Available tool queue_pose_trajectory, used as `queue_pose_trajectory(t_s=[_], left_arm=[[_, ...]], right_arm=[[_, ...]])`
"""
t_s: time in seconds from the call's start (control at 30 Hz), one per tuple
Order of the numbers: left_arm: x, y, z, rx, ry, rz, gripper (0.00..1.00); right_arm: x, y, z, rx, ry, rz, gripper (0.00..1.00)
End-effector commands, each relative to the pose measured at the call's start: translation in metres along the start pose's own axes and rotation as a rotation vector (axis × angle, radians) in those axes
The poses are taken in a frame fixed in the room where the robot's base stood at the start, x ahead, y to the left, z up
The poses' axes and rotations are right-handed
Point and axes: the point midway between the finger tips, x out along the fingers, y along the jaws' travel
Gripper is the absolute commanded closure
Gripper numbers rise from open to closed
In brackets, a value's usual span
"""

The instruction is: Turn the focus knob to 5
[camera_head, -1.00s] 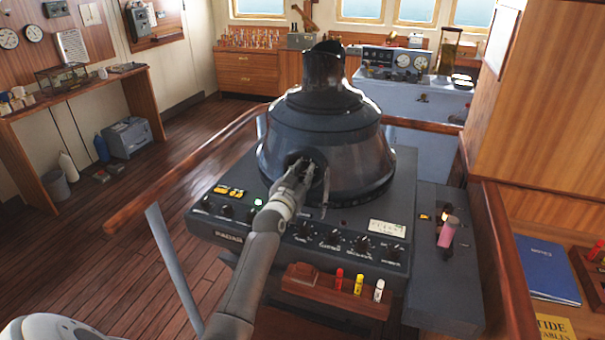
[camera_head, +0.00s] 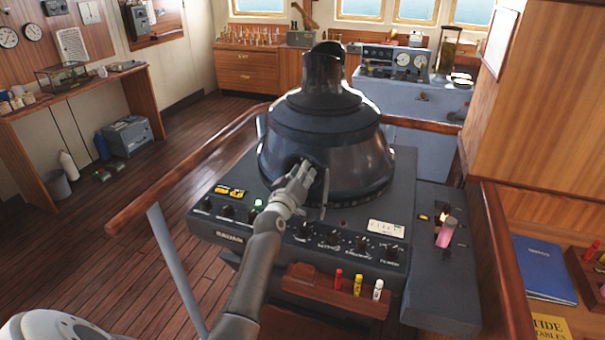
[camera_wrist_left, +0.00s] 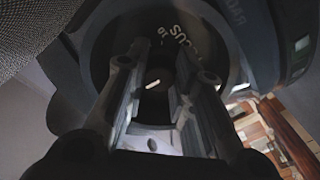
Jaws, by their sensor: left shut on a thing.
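The focus knob (camera_wrist_left: 154,84) is a dark knob with a white mark, on the side of the big dark radar housing (camera_head: 325,135). The left wrist view shows it between my fingers, in front of a dark round dial plate (camera_wrist_left: 140,32) lettered FOCUS, with a number that looks like 10. A 5 cannot be read. My left gripper (camera_head: 303,170) reaches the housing and is shut on the knob; it also shows in the left wrist view (camera_wrist_left: 165,80). In the head view the gripper hides the knob. My right gripper is not in view.
Below is the radar panel with small knobs (camera_head: 330,238) and a wooden rack (camera_head: 318,290) holding red, yellow and white markers. A pink-handled lever (camera_head: 446,232) stands at right. A wooden rail (camera_head: 190,168) runs left of the console, with open floor beyond.

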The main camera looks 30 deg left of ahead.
Motion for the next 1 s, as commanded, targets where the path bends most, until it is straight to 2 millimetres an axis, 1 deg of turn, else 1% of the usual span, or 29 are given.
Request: queue_pose_trajectory(t_s=[0.1,0.3,0.8,0.83,1.0], left_arm=[[0.0000,0.0000,0.0007,-0.054,-0.002,-0.001,1.00],[-0.0001,-0.0001,0.0009,-0.106,-0.002,-0.001,1.00],[-0.0001,-0.0002,0.0012,-0.121,-0.002,-0.001,1.00],[-0.0001,-0.0002,0.0012,-0.121,-0.002,-0.001,0.74],[-0.0001,-0.0001,0.0009,-0.121,-0.002,-0.001,0.54]], right_arm=[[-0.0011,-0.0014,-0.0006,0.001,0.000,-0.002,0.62],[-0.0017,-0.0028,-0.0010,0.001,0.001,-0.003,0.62],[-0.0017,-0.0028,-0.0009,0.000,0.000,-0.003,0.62],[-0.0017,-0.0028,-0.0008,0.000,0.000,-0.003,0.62],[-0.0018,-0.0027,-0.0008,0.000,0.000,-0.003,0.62]])
